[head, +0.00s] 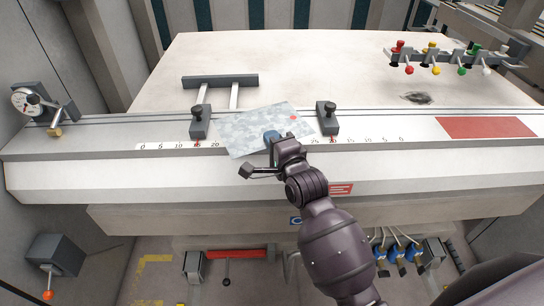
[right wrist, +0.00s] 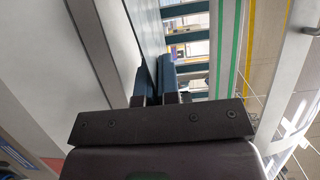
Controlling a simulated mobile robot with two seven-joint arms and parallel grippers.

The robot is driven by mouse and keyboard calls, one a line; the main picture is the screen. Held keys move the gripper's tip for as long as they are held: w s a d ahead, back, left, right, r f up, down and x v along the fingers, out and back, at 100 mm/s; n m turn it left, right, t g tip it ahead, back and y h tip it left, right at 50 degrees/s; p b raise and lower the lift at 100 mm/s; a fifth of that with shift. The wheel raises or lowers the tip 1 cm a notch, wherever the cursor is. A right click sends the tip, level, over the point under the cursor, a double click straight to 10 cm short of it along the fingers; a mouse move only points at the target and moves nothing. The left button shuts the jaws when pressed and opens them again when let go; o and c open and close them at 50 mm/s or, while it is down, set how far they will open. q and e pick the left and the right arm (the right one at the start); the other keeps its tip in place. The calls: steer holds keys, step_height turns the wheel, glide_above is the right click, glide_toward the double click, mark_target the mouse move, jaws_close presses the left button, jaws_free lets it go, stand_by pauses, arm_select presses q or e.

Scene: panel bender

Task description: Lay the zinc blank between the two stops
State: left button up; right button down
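The zinc blank (head: 245,132), a mottled pale grey sheet with a red dot near its right end, lies askew on the bender's table, its right end turned away from me. The left stop (head: 199,124) and right stop (head: 328,119) are dark blocks with black knobs, one on each side of it. My right gripper (head: 272,138) is over the blank's near edge. My left gripper is out of view.
A numbered scale (head: 165,146) runs along the table's front. A dial gauge (head: 28,102) is at far left, coloured levers (head: 435,68) are at back right, and a red pad (head: 486,128) lies at right.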

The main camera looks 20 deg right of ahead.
steer(key=shift+f+b, duration=0.35)
steer(key=shift+f, duration=2.35)
steer(key=c, duration=1.4)
jaws_free()
steer(key=shift+f, duration=0.15)
steer(key=shift+o, duration=0.2)
steer(key=shift+r, duration=0.2)
steer(key=s+d, duration=0.1)
steer(key=s, duration=1.1)
steer(key=shift+d, duration=0.15)
steer(key=s+d+f+n+g+h, duration=0.1)
steer(key=s+d+f+n+g, duration=0.2)
steer(key=s+f+n, duration=0.4)
steer(key=s+d+f+n+g+h, duration=0.1)
steer(key=s+d+f+n+g, duration=0.2)
steer(key=s+d+f+n, duration=0.2)
steer(key=s+f+n, duration=0.3)
steer(key=f+n, duration=0.2)
steer(key=f, duration=0.1)
steer(key=shift+s+d+f+n+g, duration=0.15)
steer(key=shift+d+f+n+g, duration=0.15)
steer(key=shift+d+n, duration=0.1)
